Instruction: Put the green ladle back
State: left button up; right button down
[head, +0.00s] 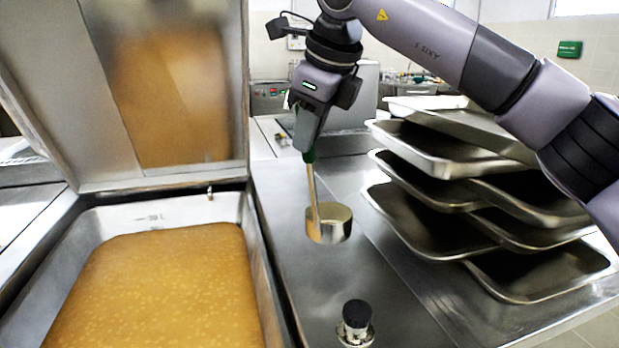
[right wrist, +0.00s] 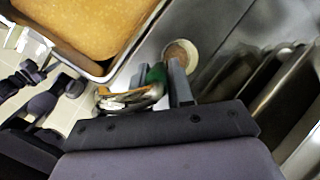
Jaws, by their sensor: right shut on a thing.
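My right gripper (head: 308,150) points down over the steel counter and is shut on the green handle of the ladle. In the head view the ladle's metal shaft and round cup (head: 329,224) hang below the fingers, the shaft slightly tilted. I cannot tell whether the cup touches the counter. In the right wrist view the green handle (right wrist: 155,75) is between the fingers and the cup (right wrist: 180,54) shows beyond them. Most of the handle is hidden by the gripper.
An open pan (head: 253,262) of orange-brown liquid is at left, its lid (head: 238,90) raised. Stacked steel trays (head: 430,165) stand close at right. A black-topped knob (head: 356,315) rises from the front of the counter (head: 300,275).

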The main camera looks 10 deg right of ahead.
jog(key=shift+f, duration=0.85)
jog(key=shift+f+b, duration=0.35)
jog(key=shift+f, duration=1.85)
jog(key=c, duration=1)
grip_release()
jog(key=v, duration=1.2)
jog(key=shift+p, duration=0.3)
